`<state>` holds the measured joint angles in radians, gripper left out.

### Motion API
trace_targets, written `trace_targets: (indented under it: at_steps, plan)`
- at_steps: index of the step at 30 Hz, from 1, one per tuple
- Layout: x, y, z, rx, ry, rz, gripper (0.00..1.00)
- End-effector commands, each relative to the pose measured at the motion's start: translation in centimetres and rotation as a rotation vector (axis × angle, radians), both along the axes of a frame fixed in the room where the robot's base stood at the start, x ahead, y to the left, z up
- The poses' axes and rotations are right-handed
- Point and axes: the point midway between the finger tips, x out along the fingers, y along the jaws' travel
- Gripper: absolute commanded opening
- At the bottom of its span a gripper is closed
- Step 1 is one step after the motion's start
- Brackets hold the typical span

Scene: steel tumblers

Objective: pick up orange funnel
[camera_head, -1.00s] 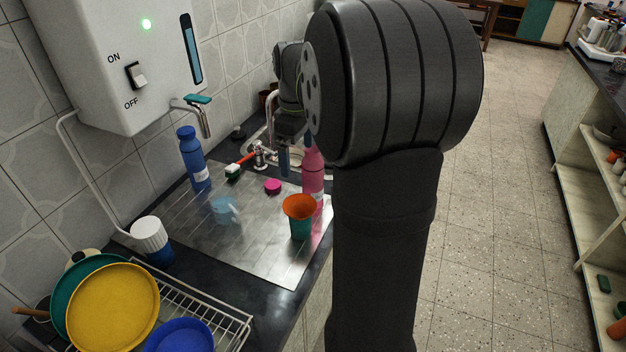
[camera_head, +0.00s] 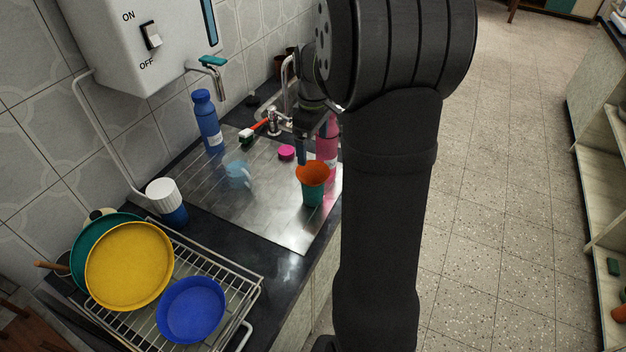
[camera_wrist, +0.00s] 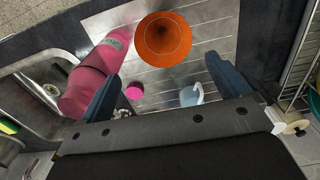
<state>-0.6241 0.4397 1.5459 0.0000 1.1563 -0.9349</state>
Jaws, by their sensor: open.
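The orange funnel (camera_head: 312,173) sits in the mouth of a teal tumbler (camera_head: 313,194) on the steel drainboard. In the wrist view the funnel (camera_wrist: 165,38) is seen from above, beyond and between the fingertips, with its dark hole at the centre and the tumbler hidden beneath it. My gripper (camera_wrist: 163,75) is open and empty, its two blue-grey fingers spread apart. In the head view my gripper (camera_head: 312,150) is partly hidden by my arm, above and behind the funnel. The fingers do not touch the funnel.
A pink bottle (camera_head: 327,145) stands close beside the funnel, near one finger in the wrist view (camera_wrist: 88,80). A pink lid (camera_head: 286,152), a clear cup (camera_head: 238,172) and a blue bottle (camera_head: 207,122) are on the drainboard. A dish rack (camera_head: 235,290) stands in front.

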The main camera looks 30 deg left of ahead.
Motion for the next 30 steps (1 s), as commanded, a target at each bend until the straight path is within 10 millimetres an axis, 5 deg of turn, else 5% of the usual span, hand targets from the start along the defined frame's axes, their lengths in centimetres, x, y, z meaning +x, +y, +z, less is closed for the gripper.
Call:
trace_targets:
  at_steps: [7, 24, 30]
  plan:
    - [-0.1, 0.0, -4.7, -0.002, 0.002, 0.000, 0.93]
    - [-0.6, -0.3, -10.6, -0.001, 0.001, 0.000, 0.93]
    - [-0.6, -0.2, -10.9, 0.000, -0.001, 0.000, 0.93]
